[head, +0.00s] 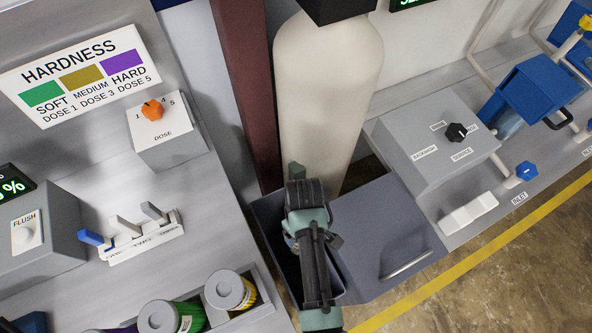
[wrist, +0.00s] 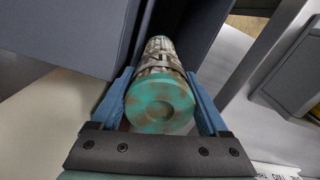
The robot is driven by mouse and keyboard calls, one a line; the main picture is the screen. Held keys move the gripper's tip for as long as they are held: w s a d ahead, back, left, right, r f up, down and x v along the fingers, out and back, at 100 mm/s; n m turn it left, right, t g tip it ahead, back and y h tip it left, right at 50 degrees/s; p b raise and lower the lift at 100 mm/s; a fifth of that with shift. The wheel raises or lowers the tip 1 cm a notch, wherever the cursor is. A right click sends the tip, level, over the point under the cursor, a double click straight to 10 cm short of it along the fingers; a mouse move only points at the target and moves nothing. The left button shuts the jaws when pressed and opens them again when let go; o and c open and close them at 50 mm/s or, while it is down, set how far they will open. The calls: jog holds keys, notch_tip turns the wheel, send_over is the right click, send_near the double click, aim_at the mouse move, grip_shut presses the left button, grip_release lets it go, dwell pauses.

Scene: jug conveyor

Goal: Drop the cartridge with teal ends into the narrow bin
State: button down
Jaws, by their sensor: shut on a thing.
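My gripper (head: 297,188) is shut on a worn cylindrical cartridge. In the wrist view my gripper (wrist: 160,100) has blue fingers on both sides of the cartridge (wrist: 160,104). Its near end is teal with brownish patches, and its body is grey and banded. My gripper appears over the bin; the height gap cannot be told.
A tall cream tank (head: 325,90) stands right behind my gripper. A grey-blue box with a handle (head: 406,264) adjoins the bin on the right. A rack of cartridges (head: 225,290) and a switch panel (head: 140,236) are at left. A grey valve box (head: 437,139) is at right.

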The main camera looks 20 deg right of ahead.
notch_tip(320, 180, down, 5)
jog(key=b, duration=0.4)
jog(key=shift+r, duration=0.1)
grip_release()
notch_tip(320, 180, up, 13)
jog(key=shift+b, duration=0.3)
jog(key=shift+w, duration=0.1)
dwell(0.4)
